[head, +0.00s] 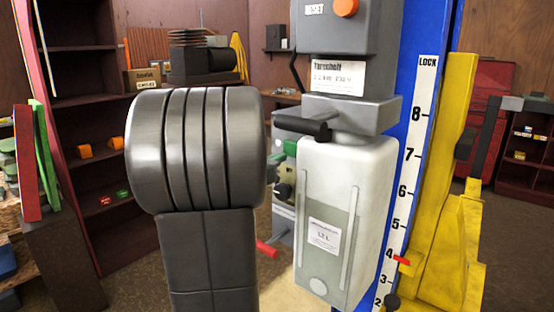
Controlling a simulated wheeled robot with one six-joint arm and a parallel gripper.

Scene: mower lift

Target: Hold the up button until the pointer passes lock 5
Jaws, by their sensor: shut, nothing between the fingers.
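A lock scale (408,180) runs up the blue lift post, with numbers rising to 8. A red pointer (401,260) sits at the scale, level with or just below the 4 and well under the 5. No button that I can clearly tell as the up button shows. A green part (290,147) is partly visible left of the white tank, but I cannot tell what it is. My own grey arm link fills the left middle and hides what lies behind it. My gripper does not show.
A white tank (340,200) with a black handle (303,129) stands in front of the post. An orange knob (346,7) is above, by a RESET label. A yellow part (440,230) stands right of the scale. Shelves (100,150) line the left wall.

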